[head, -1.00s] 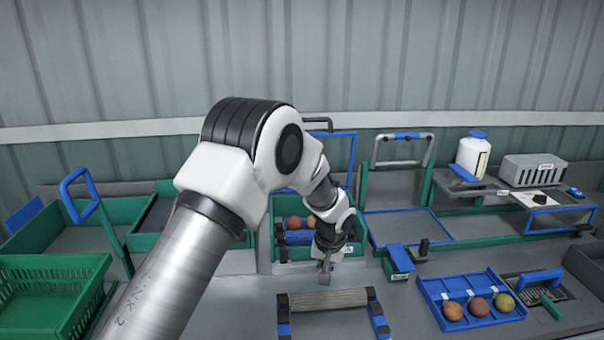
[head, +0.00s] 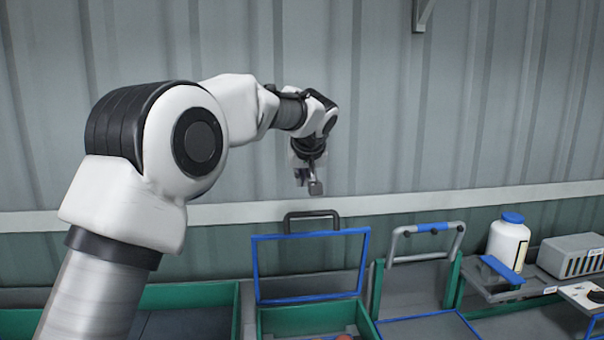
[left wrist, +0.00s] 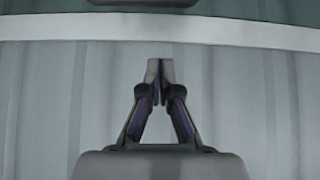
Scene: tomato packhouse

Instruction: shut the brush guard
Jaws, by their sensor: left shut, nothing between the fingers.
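The brush guard (head: 310,234), a clear panel in a blue frame with a dark handle (head: 311,215) on top, stands upright above a green-sided box (head: 300,318). My left gripper (head: 314,187) is shut and empty, above the handle and apart from it in the head view. In the left wrist view the fingertips (left wrist: 160,72) are together before the grey wall. A dark bar (left wrist: 140,3) at the top edge there looks like the handle. Most of the box's inside is cut off by the lower edge of the head view. My right gripper is not in view.
A grey handle with a blue grip (head: 432,228) stands right of the guard. A white bottle (head: 508,245) and a grey slotted box (head: 575,256) are farther right. The corrugated wall (head: 430,120) is behind. A bracket (head: 422,14) hangs at the top.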

